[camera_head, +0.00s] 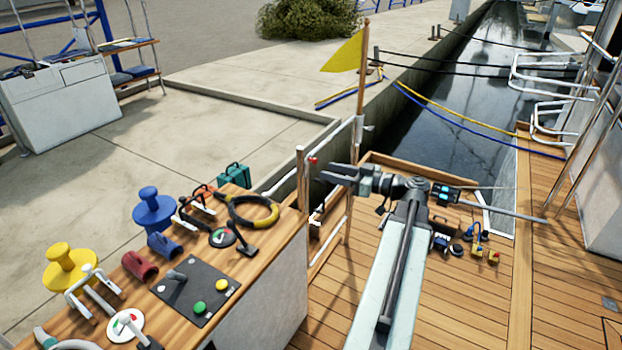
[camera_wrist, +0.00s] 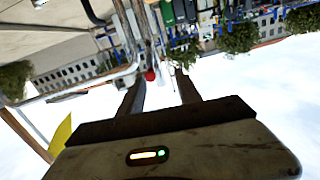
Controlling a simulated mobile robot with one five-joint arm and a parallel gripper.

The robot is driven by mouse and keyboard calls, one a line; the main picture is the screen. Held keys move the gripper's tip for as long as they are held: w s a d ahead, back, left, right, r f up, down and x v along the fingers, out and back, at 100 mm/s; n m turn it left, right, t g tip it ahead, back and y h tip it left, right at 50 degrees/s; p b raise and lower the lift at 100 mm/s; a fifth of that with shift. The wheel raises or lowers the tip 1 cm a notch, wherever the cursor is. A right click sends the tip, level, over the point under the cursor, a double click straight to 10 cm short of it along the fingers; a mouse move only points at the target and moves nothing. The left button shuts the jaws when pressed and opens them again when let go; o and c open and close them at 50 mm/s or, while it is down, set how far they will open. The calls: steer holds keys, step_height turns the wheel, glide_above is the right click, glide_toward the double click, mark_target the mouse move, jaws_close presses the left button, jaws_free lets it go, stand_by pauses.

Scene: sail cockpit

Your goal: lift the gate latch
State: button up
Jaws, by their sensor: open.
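The gate latch shows as a small red knob (camera_head: 313,161) beside the wooden post at the gap in the white rail. In the wrist view the red knob (camera_wrist: 150,75) appears between my two fingers, closer to the left one. A pale bar runs near it there. My gripper (camera_head: 332,172) is open and empty, just right of the knob in the head view, its fingers pointing left. My fingers also show in the wrist view (camera_wrist: 160,76). The knob looks beyond the fingertips; the exact gap is unclear. The rest of the latch is too small to make out.
A wooden console (camera_head: 285,232) with winches, levers and buttons stands at the left. A flagstaff with a yellow flag (camera_head: 345,53) rises behind my gripper. Small tools lie on the deck (camera_head: 440,300) at the right. Mooring lines cross the water.

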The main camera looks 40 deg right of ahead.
steer(key=shift+t+h, duration=0.3)
steer(key=shift+t, duration=0.2)
steer(key=w, duration=0.6)
steer(key=shift+d+r, duration=0.2)
steer(key=shift+r, duration=0.1)
jaws_close()
stand_by(0.9)
